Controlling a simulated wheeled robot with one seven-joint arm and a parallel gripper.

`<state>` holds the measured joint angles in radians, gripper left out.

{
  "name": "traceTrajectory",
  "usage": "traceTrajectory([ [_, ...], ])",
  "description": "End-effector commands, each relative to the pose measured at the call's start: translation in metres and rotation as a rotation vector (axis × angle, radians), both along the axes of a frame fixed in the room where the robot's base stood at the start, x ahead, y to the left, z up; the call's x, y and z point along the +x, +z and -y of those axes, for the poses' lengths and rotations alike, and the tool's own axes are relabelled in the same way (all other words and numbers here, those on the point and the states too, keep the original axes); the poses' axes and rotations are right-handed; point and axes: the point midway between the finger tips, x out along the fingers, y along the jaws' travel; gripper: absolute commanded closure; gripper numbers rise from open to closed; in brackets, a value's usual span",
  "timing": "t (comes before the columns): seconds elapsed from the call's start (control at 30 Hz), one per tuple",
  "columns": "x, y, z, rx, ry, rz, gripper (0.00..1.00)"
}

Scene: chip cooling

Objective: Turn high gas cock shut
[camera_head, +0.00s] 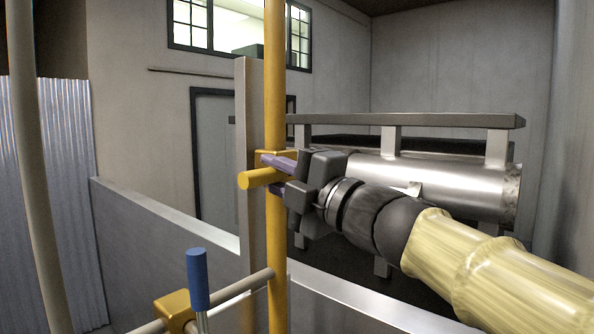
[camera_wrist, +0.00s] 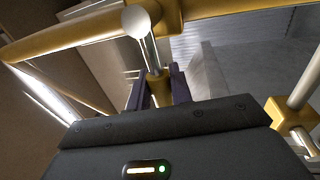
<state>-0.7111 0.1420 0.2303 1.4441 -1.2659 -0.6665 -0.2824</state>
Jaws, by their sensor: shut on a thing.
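The high gas cock sits on the upright yellow pipe (camera_head: 275,95). Its yellow handle (camera_head: 257,179) sticks out roughly level to the left, across the pipe. My gripper (camera_head: 283,179) has come in from the right, and its purple fingers are shut on the handle, one above and one below in the head view. In the wrist view, the yellow handle end (camera_wrist: 157,90) lies between the fingers (camera_wrist: 158,92). A thin metal stem joins it to the valve body (camera_wrist: 167,14) on the yellow pipe. My fingers hide part of the handle in the head view.
A lower lever with a blue grip (camera_head: 198,278) stands upright on a brass valve (camera_head: 175,308) on a grey pipe. A grey post (camera_head: 247,150) stands just behind the yellow pipe. A metal cylinder (camera_head: 430,185) on a frame lies behind my arm. A low wall runs behind.

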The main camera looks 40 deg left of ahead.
Motion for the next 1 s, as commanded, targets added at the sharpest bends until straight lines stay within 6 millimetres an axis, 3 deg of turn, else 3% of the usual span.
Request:
traceTrajectory([
  [0.53,-0.0063,0.0026,-0.0036,0.003,0.011,-0.025,1.00],
  [0.57,-0.0062,0.0027,-0.0036,0.003,0.011,-0.025,0.77],
  [0.67,-0.0062,0.0024,-0.0036,0.002,0.011,-0.023,0.59],
  [1.0,-0.0061,0.0005,-0.0014,0.001,0.011,-0.021,0.59],
])
